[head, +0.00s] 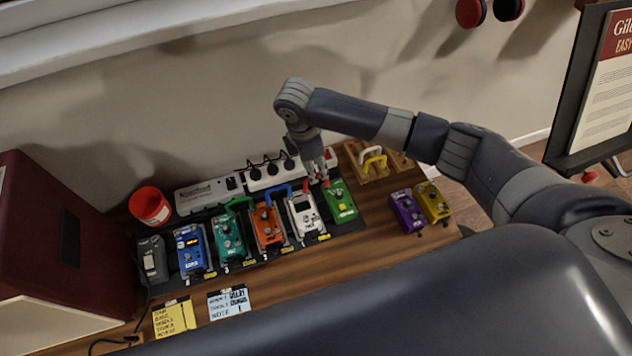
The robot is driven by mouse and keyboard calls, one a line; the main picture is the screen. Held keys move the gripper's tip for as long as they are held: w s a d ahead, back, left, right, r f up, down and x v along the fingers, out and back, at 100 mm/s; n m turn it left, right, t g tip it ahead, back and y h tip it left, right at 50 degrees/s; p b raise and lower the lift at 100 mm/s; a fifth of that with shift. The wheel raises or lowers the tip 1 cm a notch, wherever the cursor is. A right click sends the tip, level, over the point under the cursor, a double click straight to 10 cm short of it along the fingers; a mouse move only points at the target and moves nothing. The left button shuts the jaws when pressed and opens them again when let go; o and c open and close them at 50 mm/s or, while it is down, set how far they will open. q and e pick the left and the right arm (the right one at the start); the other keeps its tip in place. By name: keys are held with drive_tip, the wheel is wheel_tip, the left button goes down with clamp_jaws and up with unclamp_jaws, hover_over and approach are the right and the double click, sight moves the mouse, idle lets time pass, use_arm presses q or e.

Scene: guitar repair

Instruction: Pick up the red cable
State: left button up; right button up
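The red cable (326,184) is a short patch lead between the white pedal (304,213) and the bright green pedal (340,201). Only small red parts of it show, at its two ends. My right gripper (316,178) points down right over the cable, with its fingertips at the cable's height. The fingers hide the cable's middle, so I cannot tell whether they are closed on it. My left gripper is not in view.
Blue (190,249), teal (229,239) and orange (268,227) pedals stand left in the row, with blue and green cables. A power strip (262,179) lies behind. Purple (406,211) and yellow (433,203) pedals and a wooden cable holder (368,174) are right. A red cup (151,207) stands left.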

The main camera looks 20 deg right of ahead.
drive_tip(key=f, duration=0.5)
drive_tip(key=shift+w+d+f, duration=0.1)
drive_tip(key=shift+d, duration=0.15)
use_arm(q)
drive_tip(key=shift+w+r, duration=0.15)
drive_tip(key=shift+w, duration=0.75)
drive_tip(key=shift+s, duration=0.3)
use_arm(e)
clamp_jaws()
